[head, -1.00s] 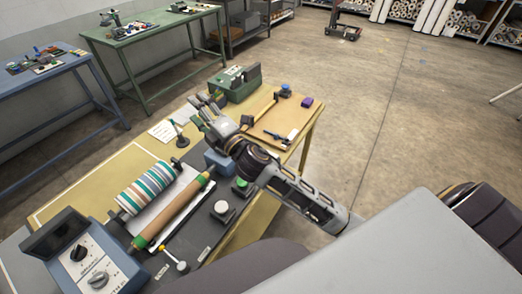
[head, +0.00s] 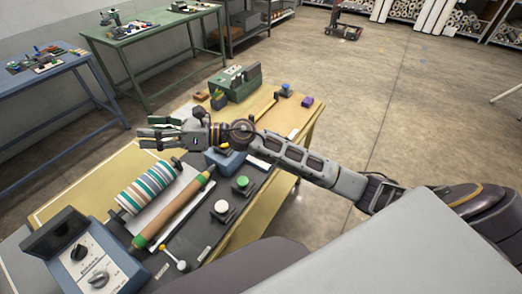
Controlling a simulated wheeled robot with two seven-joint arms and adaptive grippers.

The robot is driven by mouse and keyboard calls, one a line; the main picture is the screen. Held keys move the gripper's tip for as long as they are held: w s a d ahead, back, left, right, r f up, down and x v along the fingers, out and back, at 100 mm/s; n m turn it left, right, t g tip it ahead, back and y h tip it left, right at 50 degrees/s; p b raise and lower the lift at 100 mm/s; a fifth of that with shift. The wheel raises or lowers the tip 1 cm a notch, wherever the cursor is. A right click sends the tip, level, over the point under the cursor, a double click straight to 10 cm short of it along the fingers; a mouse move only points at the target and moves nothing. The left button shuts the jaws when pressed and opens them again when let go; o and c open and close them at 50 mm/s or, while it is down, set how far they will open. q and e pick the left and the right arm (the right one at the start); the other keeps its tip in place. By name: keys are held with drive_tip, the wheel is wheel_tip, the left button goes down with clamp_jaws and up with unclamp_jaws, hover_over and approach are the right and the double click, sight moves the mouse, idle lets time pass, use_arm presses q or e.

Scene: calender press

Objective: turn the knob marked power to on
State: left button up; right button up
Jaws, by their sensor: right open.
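A blue-grey control box (head: 95,260) with a tilted panel stands at the bottom left of the head view. It carries a dark knob (head: 79,251) at the upper left and a grey knob (head: 97,279) lower right. The lettering is too small to read, so I cannot tell which knob is marked power or where it points. My right gripper (head: 148,134) is open and empty, fingers pointing left, above the yellow table beyond the rollers. It is well apart from the control box. My left gripper is out of view.
A striped roller (head: 146,188) and a tan roller with green ends (head: 172,212) lie between gripper and box. A white button (head: 221,207), a green button (head: 242,182) and a yellow-tipped lever (head: 172,256) stand nearby. A green box (head: 236,84) is at the far end.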

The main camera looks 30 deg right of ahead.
drive_tip(key=w+d+f+n+g+h, duration=0.1)
drive_tip(key=d+f+n+g+h, duration=0.25)
drive_tip(key=f+n, duration=0.3)
drive_tip(key=d+f+n+g+h, duration=0.3)
drive_tip(key=d+f+n+h, duration=0.2)
drive_tip(key=f, duration=0.2)
drive_tip(key=w+d+n+h, duration=0.1)
drive_tip(key=d+h, duration=0.4)
drive_tip(key=d, duration=0.7)
drive_tip(key=w+d+f+n+h, duration=0.1)
drive_tip(key=w+d+h, duration=0.2)
drive_tip(key=d, duration=0.9)
drive_tip(key=shift+d+h, duration=0.15)
drive_tip(key=shift+h, duration=0.8)
drive_tip(key=shift+f+g, duration=0.25)
drive_tip(key=shift+f+p, duration=1.3)
drive_tip(key=shift+f, duration=5.5)
drive_tip(key=shift+c, duration=0.4)
